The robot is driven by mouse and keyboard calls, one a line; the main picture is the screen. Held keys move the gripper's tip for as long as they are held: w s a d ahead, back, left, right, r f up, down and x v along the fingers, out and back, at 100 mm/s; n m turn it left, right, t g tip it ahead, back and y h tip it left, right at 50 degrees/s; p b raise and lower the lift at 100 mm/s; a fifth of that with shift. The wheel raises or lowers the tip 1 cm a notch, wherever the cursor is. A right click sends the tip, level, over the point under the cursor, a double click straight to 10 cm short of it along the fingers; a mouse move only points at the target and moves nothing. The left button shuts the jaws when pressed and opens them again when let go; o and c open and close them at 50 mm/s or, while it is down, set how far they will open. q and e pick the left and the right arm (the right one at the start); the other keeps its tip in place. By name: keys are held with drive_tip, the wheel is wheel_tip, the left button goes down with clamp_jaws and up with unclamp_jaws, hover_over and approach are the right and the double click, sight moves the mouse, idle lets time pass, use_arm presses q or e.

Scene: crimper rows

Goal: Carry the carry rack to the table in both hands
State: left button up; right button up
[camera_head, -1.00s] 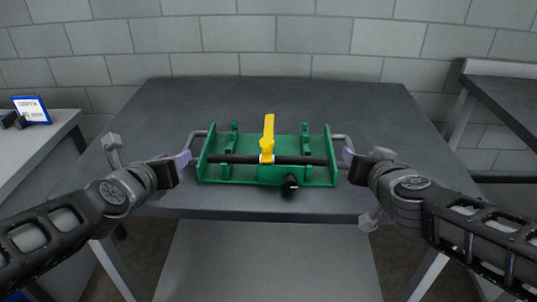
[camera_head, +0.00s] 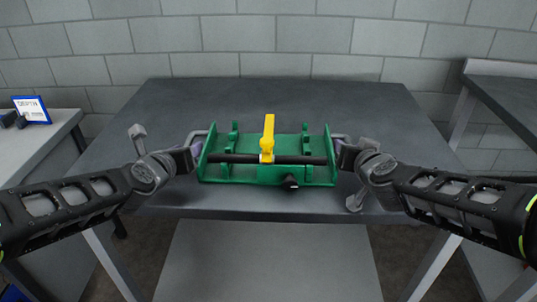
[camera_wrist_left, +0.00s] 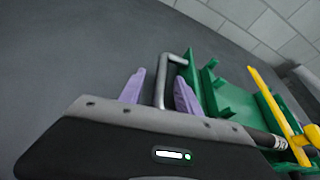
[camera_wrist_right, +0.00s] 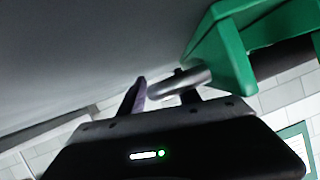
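The green carry rack (camera_head: 308,148) appears to rest level on the dark table (camera_head: 300,98), near its front edge. It has a grey handle at each end. A yellow-handled tool (camera_head: 268,135) with a black bar lies across it. My left gripper (camera_head: 190,155) is at the left handle (camera_wrist_left: 161,85); its purple fingers stand apart with the handle between them, not closed on it. My right gripper (camera_head: 343,153) is at the right handle (camera_wrist_right: 180,84). Its fingers look apart around the handle, one partly hidden behind it.
A grey side table (camera_head: 35,145) at the left bears a small blue-framed sign (camera_head: 31,109). Another dark table (camera_head: 510,105) stands at the right. A block wall (camera_head: 300,35) is behind. The table behind the rack is clear.

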use_arm(q)
drive_tip(key=shift+c, duration=0.4)
use_arm(e)
drive_tip(key=shift+c, duration=0.4)
use_arm(q)
clamp_jaws()
use_arm(e)
clamp_jaws()
